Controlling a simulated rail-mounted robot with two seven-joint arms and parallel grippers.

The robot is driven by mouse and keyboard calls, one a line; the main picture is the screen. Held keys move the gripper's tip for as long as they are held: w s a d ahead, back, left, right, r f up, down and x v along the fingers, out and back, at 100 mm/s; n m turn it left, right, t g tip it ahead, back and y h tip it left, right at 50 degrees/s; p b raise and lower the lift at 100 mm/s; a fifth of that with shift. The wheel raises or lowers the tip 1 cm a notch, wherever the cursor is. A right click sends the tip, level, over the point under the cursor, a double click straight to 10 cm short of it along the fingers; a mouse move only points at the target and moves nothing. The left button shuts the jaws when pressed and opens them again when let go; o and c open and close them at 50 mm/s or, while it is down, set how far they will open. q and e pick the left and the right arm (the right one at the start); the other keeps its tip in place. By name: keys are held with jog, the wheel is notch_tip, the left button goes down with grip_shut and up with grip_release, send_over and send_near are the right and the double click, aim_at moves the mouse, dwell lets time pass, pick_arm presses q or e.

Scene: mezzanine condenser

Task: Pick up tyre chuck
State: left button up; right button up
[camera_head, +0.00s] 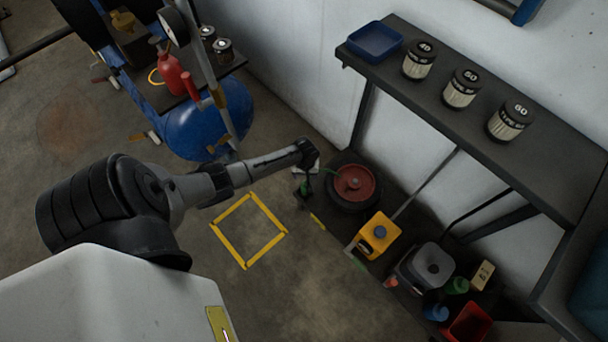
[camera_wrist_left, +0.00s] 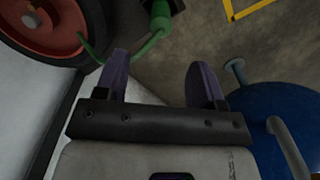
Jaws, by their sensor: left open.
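The tyre chuck seems to be the green piece with a dark end (camera_wrist_left: 160,16) at the top of the left wrist view. A thin green hose runs from it toward the red-hubbed wheel (camera_wrist_left: 40,28). In the head view a small green part (camera_head: 305,188) shows below the end of my left arm, beside the wheel (camera_head: 355,184). My left gripper (camera_wrist_left: 157,62) is open and empty, with the green piece just beyond and between its fingertips. In the head view the left gripper (camera_head: 304,176) is small and dark. My right gripper is in neither view.
A dark shelf (camera_head: 440,108) with a blue tray (camera_head: 375,41) and 3 labelled cans overhangs at the right. A yellow container (camera_head: 378,236) and a grey one (camera_head: 426,268) stand below. A blue tank (camera_head: 208,120) is at the back left. The yellow-marked floor square (camera_head: 249,231) is empty.

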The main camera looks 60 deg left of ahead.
aim_at(305, 184)
pick_arm(q)
notch_tip(305, 184, down, 8)
jog(key=b, duration=0.4)
jog(key=shift+w+r, duration=0.15)
jog(key=shift+r, duration=0.1)
jog(key=shift+f+b, duration=0.15)
jog(key=shift+b, duration=0.15)
jog(key=shift+f, duration=0.1)
jog(key=f+b, duration=0.5)
jog(key=shift+a, duration=0.25)
jog(key=shift+r, duration=0.1)
jog(key=shift+c, duration=0.2)
jog(key=c, duration=1)
